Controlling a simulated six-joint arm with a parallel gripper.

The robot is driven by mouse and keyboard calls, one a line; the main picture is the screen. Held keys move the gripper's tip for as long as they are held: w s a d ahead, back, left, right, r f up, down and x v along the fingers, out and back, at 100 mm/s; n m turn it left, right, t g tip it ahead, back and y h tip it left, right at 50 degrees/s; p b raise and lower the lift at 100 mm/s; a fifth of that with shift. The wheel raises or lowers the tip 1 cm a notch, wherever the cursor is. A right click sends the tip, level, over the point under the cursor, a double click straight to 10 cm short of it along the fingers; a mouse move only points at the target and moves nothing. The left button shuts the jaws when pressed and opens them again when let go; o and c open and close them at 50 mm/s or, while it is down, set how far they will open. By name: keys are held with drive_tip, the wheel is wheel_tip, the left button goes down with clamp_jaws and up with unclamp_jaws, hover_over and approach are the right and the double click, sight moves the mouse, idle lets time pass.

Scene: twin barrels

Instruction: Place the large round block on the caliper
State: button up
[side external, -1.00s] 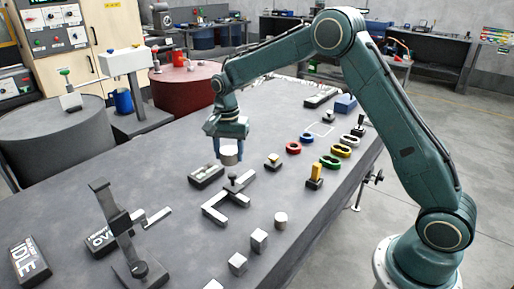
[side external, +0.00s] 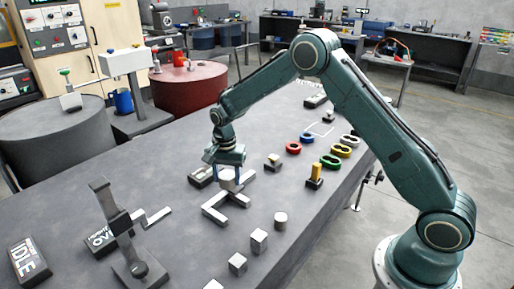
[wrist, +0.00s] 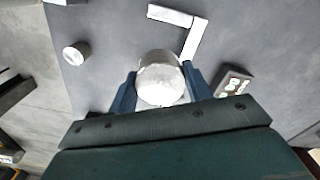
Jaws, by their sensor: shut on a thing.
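The large round block (side external: 229,183) is a pale metal cylinder. My gripper (side external: 228,174) is shut on it, and it also shows between the two blue fingers in the wrist view (wrist: 160,80). The caliper (side external: 213,212) is a grey angular metal piece lying on the table. The block is over the caliper's far part and hides some of it; I cannot tell whether they touch. In the wrist view the caliper (wrist: 188,42) shows as an L shape just beyond the block.
A smaller round block (side external: 281,221) and square metal blocks (side external: 259,240) stand towards the near edge. A dark upright stand (side external: 115,225) is at the near left. Coloured rings (side external: 330,161) lie to the right.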

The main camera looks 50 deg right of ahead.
hover_over(230, 212)
wheel_tip(230, 212, down, 7)
drive_tip(key=shift+f, duration=0.1)
drive_tip(key=shift+f, duration=2.05)
drive_tip(key=shift+f, duration=0.2)
drive_tip(key=o, duration=1.3)
drive_tip(key=shift+c, duration=0.2)
wheel_tip(230, 212, up, 11)
drive_tip(key=shift+r, duration=0.65)
